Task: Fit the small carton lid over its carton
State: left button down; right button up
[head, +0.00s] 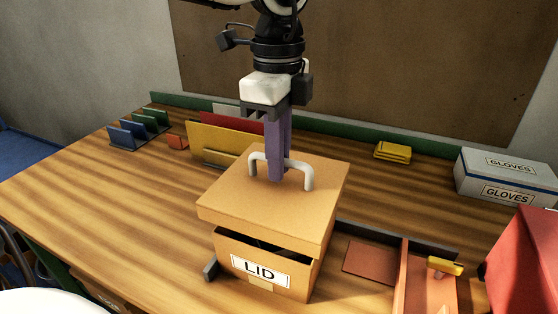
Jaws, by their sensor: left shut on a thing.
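The small carton lid (285,210) is light brown cardboard with a white bar handle (304,176) on top. My left gripper (277,170) comes down from above with its purple fingers shut on the handle. The carton (295,284) is brown, with a white label reading LID on its front. The lid is over the carton's top, with a dark gap showing between its front edge and the carton's front wall. Whether the lid touches the carton at the back is hidden. My right gripper is not in view.
Right of the carton is a reddish tray (403,275) with a yellow-topped piece (444,266). A gloves box (508,177) and a red box (522,262) stand at the right. Folders (222,139) and a yellow stack (392,152) are behind.

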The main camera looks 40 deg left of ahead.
aim_at(279, 186)
pick_arm(q)
notch_tip(279, 186, down, 5)
jog(key=b, duration=0.4)
jog(key=shift+r, duration=0.2)
jog(key=shift+f+b, duration=0.5)
jog(key=shift+f+b, duration=0.65)
jog(key=shift+b, duration=0.05)
jog(key=c, duration=1.7)
grip_release()
jog(key=shift+c, duration=0.2)
